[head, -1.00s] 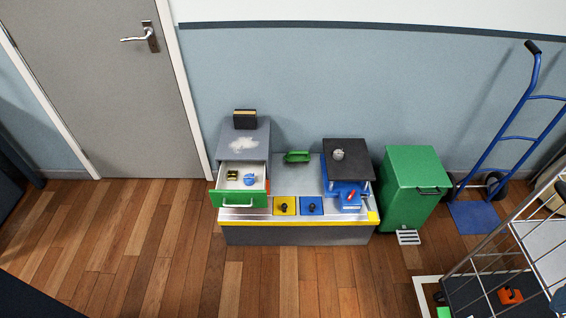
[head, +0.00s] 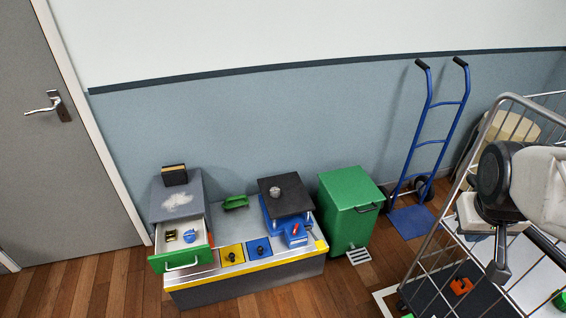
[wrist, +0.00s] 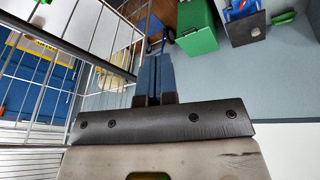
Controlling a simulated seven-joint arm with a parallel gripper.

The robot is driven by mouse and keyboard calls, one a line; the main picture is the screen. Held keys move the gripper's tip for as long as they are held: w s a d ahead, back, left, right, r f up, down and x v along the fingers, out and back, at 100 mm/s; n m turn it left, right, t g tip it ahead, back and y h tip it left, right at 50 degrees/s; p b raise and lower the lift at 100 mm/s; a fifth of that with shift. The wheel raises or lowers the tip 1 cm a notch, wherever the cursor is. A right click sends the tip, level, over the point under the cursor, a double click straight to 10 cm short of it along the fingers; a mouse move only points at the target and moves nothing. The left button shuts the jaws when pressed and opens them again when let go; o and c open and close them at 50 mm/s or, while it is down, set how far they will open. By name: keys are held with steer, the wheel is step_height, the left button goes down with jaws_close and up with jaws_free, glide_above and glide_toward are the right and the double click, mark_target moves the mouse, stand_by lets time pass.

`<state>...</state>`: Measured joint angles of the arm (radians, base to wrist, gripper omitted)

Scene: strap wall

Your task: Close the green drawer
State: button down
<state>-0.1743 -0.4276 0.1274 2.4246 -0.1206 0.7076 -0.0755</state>
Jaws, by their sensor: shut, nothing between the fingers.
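The green drawer (head: 181,262) is pulled out of the grey cabinet (head: 180,201) at the left in the head view. Its green front has a pale bar handle, and a small dark-and-yellow item (head: 171,236) and a blue item (head: 190,236) lie inside. My gripper (head: 498,272) is far to the right of the drawer, by the wire cart. In the wrist view my gripper's two blue fingers (wrist: 153,75) are together with nothing between them. The drawer is not visible in the wrist view.
A wire cart (head: 436,262) stands around and below my arm at the right. A green pedal bin (head: 348,215) and a blue hand truck (head: 412,222) stand between it and the bench (head: 245,285). Wooden floor before the drawer is clear.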

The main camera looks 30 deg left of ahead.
steer(key=w+a+f+n+y, duration=0.1)
steer(key=w+a+f+n, duration=0.4)
steer(key=a, duration=0.6)
steer(key=w+a+f+n+t+y, duration=0.1)
steer(key=w+a+f+n, duration=0.1)
steer(key=w+a+f, duration=0.65)
steer(key=w+a+f+n+y, duration=0.1)
steer(key=a+f+n, duration=0.35)
steer(key=a, duration=0.95)
steer(key=s+a+f+n+g+y, duration=0.1)
steer(key=s+a+f+n, duration=0.15)
steer(key=a+f, duration=0.55)
steer(key=s+a+f+n+y, duration=0.1)
steer(key=s+a+f+n, duration=0.15)
steer(key=a+f, duration=0.5)
steer(key=s+a+f+n+g+y, duration=0.2)
steer(key=s+a+f+n, duration=0.3)
steer(key=s+a+f, duration=0.9)
steer(key=shift+s+a+f+g+y, duration=0.35)
steer(key=shift+s+a+g, duration=0.15)
steer(key=shift+a, duration=0.5)
steer(key=shift+w+n, duration=0.1)
steer(key=shift+n, duration=0.15)
glide_toward(200, 253)
steer(key=shift+x, duration=2.65)
